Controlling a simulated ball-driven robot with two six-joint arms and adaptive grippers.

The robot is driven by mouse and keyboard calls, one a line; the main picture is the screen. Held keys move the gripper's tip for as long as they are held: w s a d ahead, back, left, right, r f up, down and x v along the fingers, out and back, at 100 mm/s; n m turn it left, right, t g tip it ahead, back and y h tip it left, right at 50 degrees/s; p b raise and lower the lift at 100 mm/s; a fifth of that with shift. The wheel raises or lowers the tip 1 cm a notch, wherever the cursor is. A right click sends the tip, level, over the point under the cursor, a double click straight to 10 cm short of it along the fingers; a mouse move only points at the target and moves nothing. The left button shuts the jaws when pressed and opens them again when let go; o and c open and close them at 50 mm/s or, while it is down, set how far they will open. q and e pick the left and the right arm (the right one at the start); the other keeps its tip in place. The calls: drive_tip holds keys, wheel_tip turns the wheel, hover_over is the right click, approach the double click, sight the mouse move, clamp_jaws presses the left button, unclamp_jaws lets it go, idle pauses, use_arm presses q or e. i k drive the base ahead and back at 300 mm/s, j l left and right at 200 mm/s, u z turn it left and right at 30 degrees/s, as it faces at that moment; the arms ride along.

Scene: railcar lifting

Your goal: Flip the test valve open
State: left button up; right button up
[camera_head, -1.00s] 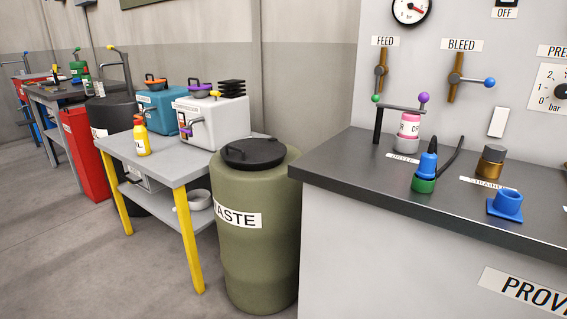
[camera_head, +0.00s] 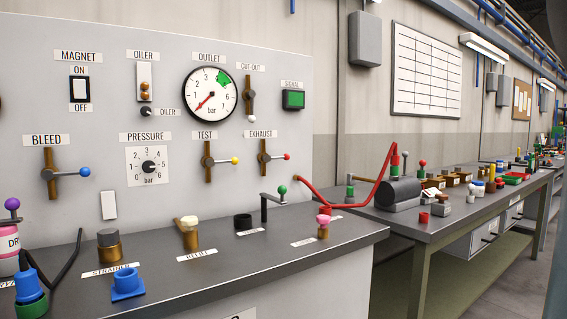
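The test valve (camera_head: 208,161) is on the upright panel, under a label reading TEST. It has a vertical brass body and a grey lever that points right, ending in a yellow knob (camera_head: 235,160). The exhaust valve (camera_head: 263,157), with a red knob, is just to its right. The bleed valve (camera_head: 49,173), with a blue knob, is at the far left. Neither of my grippers shows in the head view.
The outlet gauge (camera_head: 210,94) and pressure dial (camera_head: 148,167) are on the panel. The dark counter (camera_head: 210,275) below holds a blue fitting (camera_head: 127,283), a white-topped brass part (camera_head: 189,232) and a green-knobbed crank (camera_head: 282,190). A workbench (camera_head: 440,225) stands at right.

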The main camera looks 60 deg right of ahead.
sight(210, 162)
drive_tip(key=z, duration=1.4)
drive_tip(key=i+j, duration=0.7)
drive_tip(key=j, duration=0.1)
